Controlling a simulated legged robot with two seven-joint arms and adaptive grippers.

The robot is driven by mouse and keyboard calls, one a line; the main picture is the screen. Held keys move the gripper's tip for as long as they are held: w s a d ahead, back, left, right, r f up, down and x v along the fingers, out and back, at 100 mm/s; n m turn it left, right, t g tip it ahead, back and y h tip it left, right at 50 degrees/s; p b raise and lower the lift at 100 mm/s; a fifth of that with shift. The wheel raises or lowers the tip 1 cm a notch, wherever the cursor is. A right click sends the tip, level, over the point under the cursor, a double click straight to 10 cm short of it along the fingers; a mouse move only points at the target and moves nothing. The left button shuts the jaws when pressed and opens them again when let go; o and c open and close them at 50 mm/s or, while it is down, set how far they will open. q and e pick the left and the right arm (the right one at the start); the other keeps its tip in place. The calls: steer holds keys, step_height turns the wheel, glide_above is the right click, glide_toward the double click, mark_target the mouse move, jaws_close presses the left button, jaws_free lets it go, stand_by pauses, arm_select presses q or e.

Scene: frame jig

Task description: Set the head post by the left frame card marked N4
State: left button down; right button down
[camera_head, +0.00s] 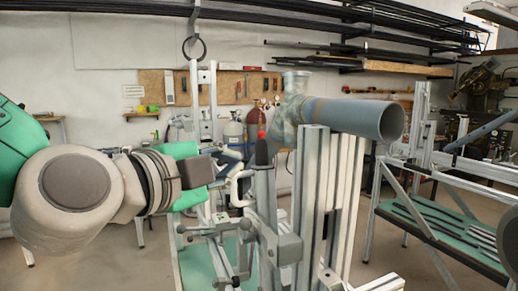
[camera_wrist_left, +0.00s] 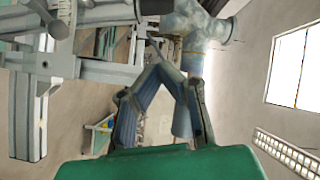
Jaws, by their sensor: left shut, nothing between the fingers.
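My left gripper (camera_head: 228,160) reaches in from the left in the head view, beside the upright metal profiles. It is shut and empty. In the left wrist view its fingers (camera_wrist_left: 165,62) converge above the green palm. An upright post (camera_head: 263,185) with a dark top and a red tip stands just right of the gripper in the head view. I cannot tell whether this is the head post or whether the gripper touches it. I cannot make out a card marked N4 in either view. My right gripper does not show.
A grey pipe (camera_head: 345,115) lies across thick aluminium profiles (camera_head: 318,200) right of the gripper. Clamps with white handles (camera_head: 240,188) crowd the space below it. A metal frame bench (camera_head: 440,225) stands at the right. Bare floor (camera_head: 100,265) shows at lower left.

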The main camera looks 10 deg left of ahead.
arm_select(q)
steer(key=m, duration=0.2)
steer(key=p, duration=0.8)
glide_toward(265, 149)
steer(key=w+d, duration=0.3)
steer(key=d, duration=0.2)
steer(key=w+a, duration=0.1)
steer(key=w, duration=0.1)
steer(key=w+a, duration=0.1)
steer(key=shift+w+a+f, duration=0.3)
steer(key=shift+f, duration=0.05)
steer(key=shift+d, duration=0.2)
